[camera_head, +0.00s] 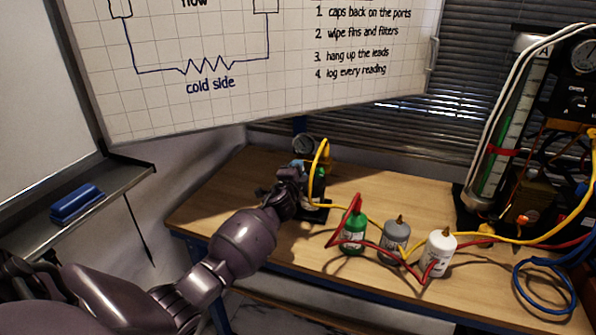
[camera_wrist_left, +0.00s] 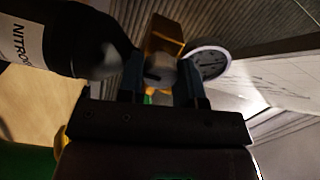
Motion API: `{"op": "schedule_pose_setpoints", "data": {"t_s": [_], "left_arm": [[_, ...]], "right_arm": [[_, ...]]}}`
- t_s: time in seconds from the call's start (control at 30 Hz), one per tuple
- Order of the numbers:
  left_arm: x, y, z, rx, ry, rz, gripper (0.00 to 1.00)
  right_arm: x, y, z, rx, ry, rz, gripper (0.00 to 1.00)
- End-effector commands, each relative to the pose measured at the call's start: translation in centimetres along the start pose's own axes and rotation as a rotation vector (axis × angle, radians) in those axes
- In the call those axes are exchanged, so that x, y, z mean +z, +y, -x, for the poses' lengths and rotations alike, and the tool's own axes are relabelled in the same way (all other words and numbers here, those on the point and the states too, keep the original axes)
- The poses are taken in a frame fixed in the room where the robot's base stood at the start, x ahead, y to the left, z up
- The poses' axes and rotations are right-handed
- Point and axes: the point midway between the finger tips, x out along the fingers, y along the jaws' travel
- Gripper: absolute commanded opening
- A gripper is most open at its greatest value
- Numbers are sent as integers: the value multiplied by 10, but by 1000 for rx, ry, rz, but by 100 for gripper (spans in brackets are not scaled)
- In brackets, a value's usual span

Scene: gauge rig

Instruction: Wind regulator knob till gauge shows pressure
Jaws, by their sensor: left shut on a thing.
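The regulator's round gauge (camera_head: 304,146) stands at the back left of the bench; its needle is too small to read. In the left wrist view the gauge (camera_wrist_left: 209,61) is seen side-on and dark, its reading not legible. The grey regulator knob (camera_wrist_left: 160,72) sits in front of a brass-coloured body (camera_wrist_left: 163,40). My left gripper (camera_head: 298,170) reaches the regulator from the left. In the wrist view its fingers (camera_wrist_left: 160,82) are shut on the knob, one on either side. A dark bottle (camera_wrist_left: 70,40) labelled "NITRO…" lies alongside. My right gripper is not in view.
Green (camera_head: 354,236), grey (camera_head: 396,243) and white (camera_head: 439,255) bottles stand right of my arm, with red and yellow hoses among them. A gauge rig (camera_head: 520,140) stands at the right. A whiteboard (camera_head: 260,110) hangs over the bench's back left. The front left bench top is clear.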

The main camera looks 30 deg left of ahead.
Motion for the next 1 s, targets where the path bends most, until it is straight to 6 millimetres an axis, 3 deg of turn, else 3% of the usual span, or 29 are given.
{"op": "schedule_pose_setpoints", "data": {"t_s": [0.33, 0.87, 0.9, 1.0], "left_arm": [[1, 1, 0, 2, -1, -144, 9], [1, 2, 0, 2, -1, -170, 9], [1, 2, 0, 2, -1, -169, 35], [1, 1, 0, 2, -1, -169, 50]], "right_arm": [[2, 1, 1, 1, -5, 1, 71], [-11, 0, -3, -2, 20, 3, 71], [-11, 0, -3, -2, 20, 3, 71], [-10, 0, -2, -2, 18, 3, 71]]}}
